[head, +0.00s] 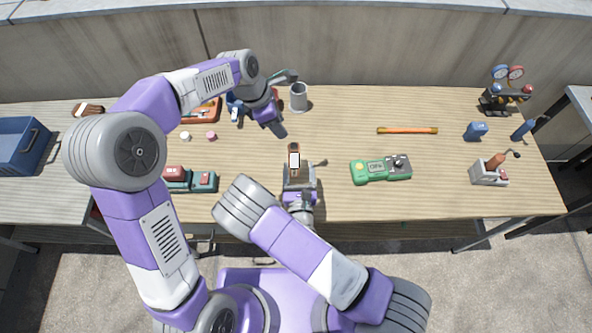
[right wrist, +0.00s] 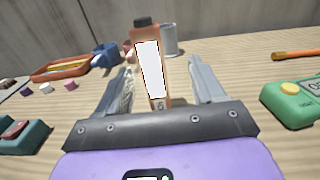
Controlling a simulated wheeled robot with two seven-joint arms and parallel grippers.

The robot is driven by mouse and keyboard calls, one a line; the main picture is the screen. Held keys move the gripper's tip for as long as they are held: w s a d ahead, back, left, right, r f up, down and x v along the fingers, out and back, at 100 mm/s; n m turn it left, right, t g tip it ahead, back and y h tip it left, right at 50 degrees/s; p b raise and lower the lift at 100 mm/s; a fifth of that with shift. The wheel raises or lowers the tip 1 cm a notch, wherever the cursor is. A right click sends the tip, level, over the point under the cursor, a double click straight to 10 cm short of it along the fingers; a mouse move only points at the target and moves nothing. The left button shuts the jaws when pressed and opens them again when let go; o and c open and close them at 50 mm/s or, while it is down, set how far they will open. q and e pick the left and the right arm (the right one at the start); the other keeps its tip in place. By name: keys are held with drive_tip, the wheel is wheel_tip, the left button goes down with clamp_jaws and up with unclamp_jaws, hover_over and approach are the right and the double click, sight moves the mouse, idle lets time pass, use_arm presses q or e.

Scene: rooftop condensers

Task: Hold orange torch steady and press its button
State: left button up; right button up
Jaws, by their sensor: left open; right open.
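An orange body with a white face and a dark cap, which I take for the orange torch (head: 294,147), stands near the middle of the bench. In the right wrist view the torch (right wrist: 167,44) looks upright between the fingers. My right gripper (head: 300,166) is open, with one finger on each side of it; gaps show in the right wrist view (right wrist: 162,72). My left gripper (head: 281,132) is open, behind and slightly left of the torch, pointing down. I cannot make out the torch's button.
A grey mug (head: 299,97) stands behind the torch. A green meter (head: 380,169) lies to the right, with an orange bar (head: 408,130) behind it. A teal-and-red device (head: 190,180) and an orange tray (head: 207,112) are at left.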

sight(294, 150)
drive_tip(key=shift+w+a+f+y, duration=0.2)
drive_tip(key=shift+a+y, duration=0.1)
drive_tip(key=shift+a, duration=0.15)
drive_tip(key=shift+w+a, duration=0.15)
drive_tip(key=shift+w, duration=0.1)
drive_tip(key=w, duration=0.7)
drive_tip(key=shift+a+f, duration=0.1)
drive_tip(key=shift+a, duration=0.05)
drive_tip(key=shift+s, duration=0.1)
drive_tip(key=c, duration=1.1)
use_arm(q)
clamp_jaws()
use_arm(e)
drive_tip(key=shift+c, duration=0.6)
